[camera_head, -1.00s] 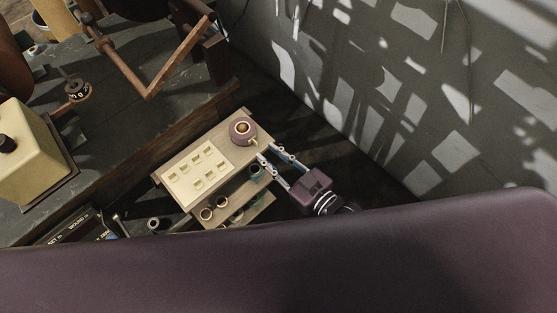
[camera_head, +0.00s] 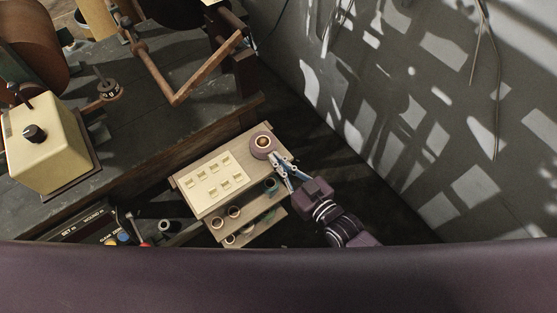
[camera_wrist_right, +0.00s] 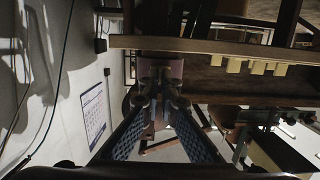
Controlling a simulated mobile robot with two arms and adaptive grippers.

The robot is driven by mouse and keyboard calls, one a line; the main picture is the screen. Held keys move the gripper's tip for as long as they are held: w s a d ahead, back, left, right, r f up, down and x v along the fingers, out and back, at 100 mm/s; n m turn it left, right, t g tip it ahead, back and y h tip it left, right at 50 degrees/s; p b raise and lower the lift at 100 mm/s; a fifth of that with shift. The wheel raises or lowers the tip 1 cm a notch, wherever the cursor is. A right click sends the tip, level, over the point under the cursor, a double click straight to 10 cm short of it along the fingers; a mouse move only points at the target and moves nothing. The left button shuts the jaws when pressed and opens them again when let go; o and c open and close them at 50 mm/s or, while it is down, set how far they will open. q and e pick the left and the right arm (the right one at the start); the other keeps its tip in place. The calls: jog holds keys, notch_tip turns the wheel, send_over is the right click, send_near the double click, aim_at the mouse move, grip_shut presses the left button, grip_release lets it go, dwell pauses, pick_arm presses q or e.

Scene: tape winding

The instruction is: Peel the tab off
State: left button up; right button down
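A mauve tape roll (camera_head: 263,146) with a pale core lies flat on the far right end of the wooden shelf top. Its small pale tab (camera_head: 274,157) sticks out at the roll's lower right edge and is mostly hidden by fingertips. My right gripper (camera_head: 281,160) comes in from the lower right with its fingers drawn together at the tab, apparently pinching it. In the right wrist view the blue-padded fingers (camera_wrist_right: 161,98) converge in front of the mauve roll (camera_wrist_right: 160,70); the tab cannot be made out there. My left gripper is out of view.
A cream slotted block (camera_head: 216,183) sits on the shelf top beside the roll. Several small rolls (camera_head: 233,212) stand on the lower shelf. A dark workbench (camera_head: 150,128) with a cream box (camera_head: 45,150) is at left; a grey wall (camera_head: 390,110) is close at right.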

jog(key=shift+s+d, duration=0.2)
jog(key=shift+s, duration=0.1)
dwell(0.5)
jog(key=shift+f+p+v, duration=0.25)
jog(key=shift+p+v, duration=0.2)
jog(key=shift+v, duration=0.75)
jog(key=shift+f+p+v, duration=0.2)
jog(key=shift+p+v, duration=0.2)
jog(key=shift+v, duration=0.85)
